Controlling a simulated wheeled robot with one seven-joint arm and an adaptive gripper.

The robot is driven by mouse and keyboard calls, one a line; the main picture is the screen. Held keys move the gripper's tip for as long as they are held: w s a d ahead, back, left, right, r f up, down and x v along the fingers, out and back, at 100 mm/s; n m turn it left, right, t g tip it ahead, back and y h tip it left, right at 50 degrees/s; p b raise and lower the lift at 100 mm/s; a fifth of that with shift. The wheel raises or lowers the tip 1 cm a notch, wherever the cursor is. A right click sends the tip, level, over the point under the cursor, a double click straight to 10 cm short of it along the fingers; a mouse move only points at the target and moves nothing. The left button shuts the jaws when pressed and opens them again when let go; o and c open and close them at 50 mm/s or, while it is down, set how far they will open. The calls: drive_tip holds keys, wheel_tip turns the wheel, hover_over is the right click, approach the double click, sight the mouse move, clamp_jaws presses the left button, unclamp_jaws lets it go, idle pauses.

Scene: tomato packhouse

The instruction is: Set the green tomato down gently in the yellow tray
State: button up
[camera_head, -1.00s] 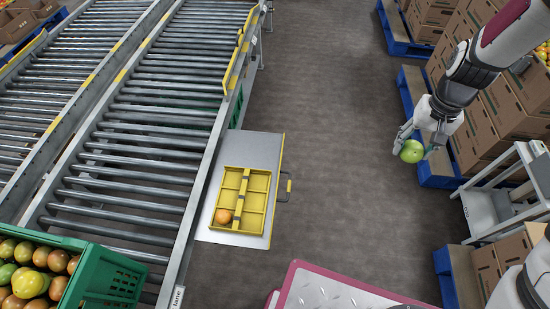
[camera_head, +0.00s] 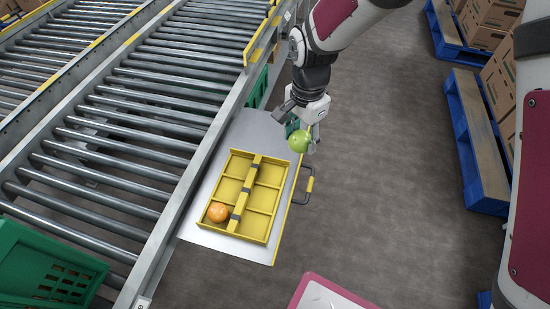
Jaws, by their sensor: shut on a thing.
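The green tomato (camera_head: 299,141) is held between the fingers of my gripper (camera_head: 300,136), which is shut on it. The gripper hangs above the far right part of the metal side shelf, beyond the tray's far right corner in the picture. The yellow tray (camera_head: 266,241) lies on the shelf and is split into several compartments by a raised middle bar and thin dividers. An orange tomato (camera_head: 218,212) sits in its near left compartment. The other compartments look empty. The height of the green tomato above the shelf is hard to tell.
A roller conveyor (camera_head: 130,130) runs along the left of the shelf (camera_head: 205,227). A green crate (camera_head: 45,270) stands at lower left. Blue pallets (camera_head: 475,150) and cardboard boxes (camera_head: 500,85) are at right. Grey floor between is clear.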

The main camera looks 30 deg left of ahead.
drive_tip(key=shift+m, duration=0.5)
drive_tip(key=shift+s+a+f+b, duration=0.7)
drive_tip(key=shift+a+f+b, duration=0.25)
drive_tip(key=shift+f+b, duration=0.55)
drive_tip(key=shift+s+a+f+b, duration=0.7)
drive_tip(key=shift+a+f+b, duration=0.3)
drive_tip(key=shift+f, duration=0.95)
drive_tip(key=shift+s+a+f+b, duration=0.7)
drive_tip(key=shift+a+f+b, duration=0.2)
drive_tip(key=shift+f+b, duration=0.65)
drive_tip(key=shift+f, duration=0.15)
drive_tip(key=o, duration=0.9)
drive_tip(key=shift+c, duration=0.2)
drive_tip(key=shift+c, duration=0.2)
drive_tip(key=shift+c, duration=1.3)
